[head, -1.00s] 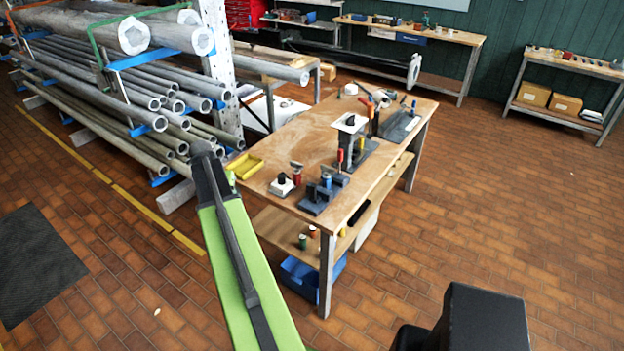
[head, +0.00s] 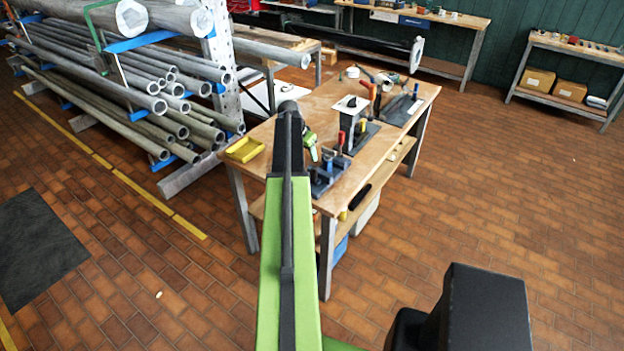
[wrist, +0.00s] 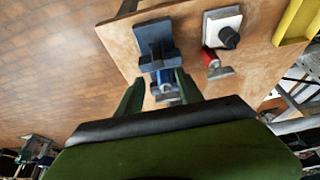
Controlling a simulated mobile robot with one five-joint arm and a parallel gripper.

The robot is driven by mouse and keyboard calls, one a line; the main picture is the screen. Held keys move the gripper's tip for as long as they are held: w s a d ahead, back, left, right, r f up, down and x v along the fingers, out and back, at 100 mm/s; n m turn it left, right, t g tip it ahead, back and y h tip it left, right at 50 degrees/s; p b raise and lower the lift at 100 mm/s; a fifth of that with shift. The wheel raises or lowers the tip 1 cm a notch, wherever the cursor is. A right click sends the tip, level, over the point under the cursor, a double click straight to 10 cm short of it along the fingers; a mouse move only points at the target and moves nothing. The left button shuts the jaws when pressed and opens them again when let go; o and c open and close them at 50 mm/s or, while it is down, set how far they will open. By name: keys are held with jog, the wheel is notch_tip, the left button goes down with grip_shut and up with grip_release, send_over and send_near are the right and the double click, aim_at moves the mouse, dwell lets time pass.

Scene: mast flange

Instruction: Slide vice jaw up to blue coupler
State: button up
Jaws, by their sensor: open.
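The dark blue vice (head: 320,184) stands at the near end of the workbench; it also shows in the wrist view (wrist: 155,36). The blue coupler (wrist: 165,77), with a grey top, stands at the vice's blocks; I cannot tell whether the jaw touches it. In the head view the coupler (head: 327,160) is small. My gripper (wrist: 159,79) is open, its green fingers on either side of the coupler in the wrist view; the height between them is unclear. In the head view one green finger (head: 310,143) shows just left of the vice.
A red coupler (wrist: 210,57) and a white block with a black knob (wrist: 222,28) stand beside the vice. A yellow tray (head: 245,149) lies at the bench's left corner. A pedestal with a white top (head: 350,104) rises behind the vice. A pipe rack stands left.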

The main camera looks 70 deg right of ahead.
aim_at(313, 167)
jog(key=b+x, duration=0.9)
jog(key=x, duration=0.2)
jog(key=shift+f, duration=0.25)
jog(key=shift+r, duration=0.1)
jog(key=shift+c, duration=0.3)
